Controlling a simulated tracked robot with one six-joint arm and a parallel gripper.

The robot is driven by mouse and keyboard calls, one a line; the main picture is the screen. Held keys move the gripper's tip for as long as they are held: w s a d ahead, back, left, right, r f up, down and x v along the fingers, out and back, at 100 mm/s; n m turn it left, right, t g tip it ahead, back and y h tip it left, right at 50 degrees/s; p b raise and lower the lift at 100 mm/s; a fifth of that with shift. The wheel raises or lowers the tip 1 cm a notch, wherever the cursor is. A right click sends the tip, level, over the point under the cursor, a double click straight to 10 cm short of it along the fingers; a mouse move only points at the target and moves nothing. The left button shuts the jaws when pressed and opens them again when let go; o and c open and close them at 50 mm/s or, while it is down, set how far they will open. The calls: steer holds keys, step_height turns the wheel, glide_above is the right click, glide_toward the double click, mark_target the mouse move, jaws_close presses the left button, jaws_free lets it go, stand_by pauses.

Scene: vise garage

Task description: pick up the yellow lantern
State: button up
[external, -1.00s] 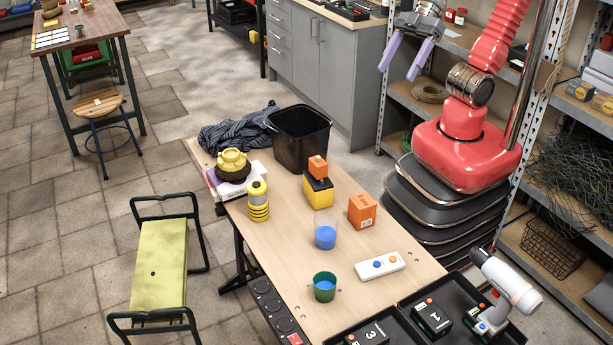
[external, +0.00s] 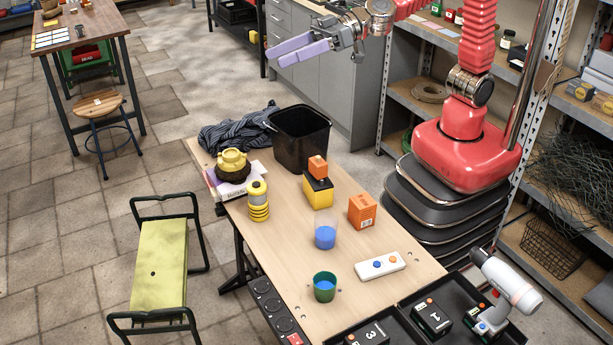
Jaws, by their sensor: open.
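The yellow lantern (external: 258,202) stands upright on the wooden workbench (external: 290,275), near its left edge. My gripper (external: 283,53) is open and empty, high in the air above and behind the bench. Its two lavender fingers point to the left. It is well away from the lantern and touches nothing.
A yellow and black round object (external: 232,163) sits on books just behind the lantern. A black bin (external: 300,138), a yellow box (external: 318,192) with an orange block on it, an orange box (external: 362,210), a blue-filled cup (external: 325,234) and a green cup (external: 324,286) stand nearby.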

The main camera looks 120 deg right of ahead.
steer(key=w+d+f+m+g+h, duration=0.1)
steer(key=w+d+f+m+h, duration=0.1)
steer(key=w+d+f+h, duration=0.25)
steer(key=m+g+h, duration=0.2)
steer(key=g, duration=0.2)
glide_above(248, 214)
steer(key=s+a, duration=0.3)
steer(key=s, duration=0.1)
step_height(248, 214, down, 8)
steer(key=f, duration=3.1)
steer(key=shift+w+f, duration=0.2)
steer(key=shift+f, duration=0.15)
steer(key=shift+f, duration=2.9)
steer(key=shift+f, duration=0.65)
steer(key=shift+x, duration=2.45)
steer(key=shift+w+r, duration=0.1)
steer(key=shift+r, duration=0.05)
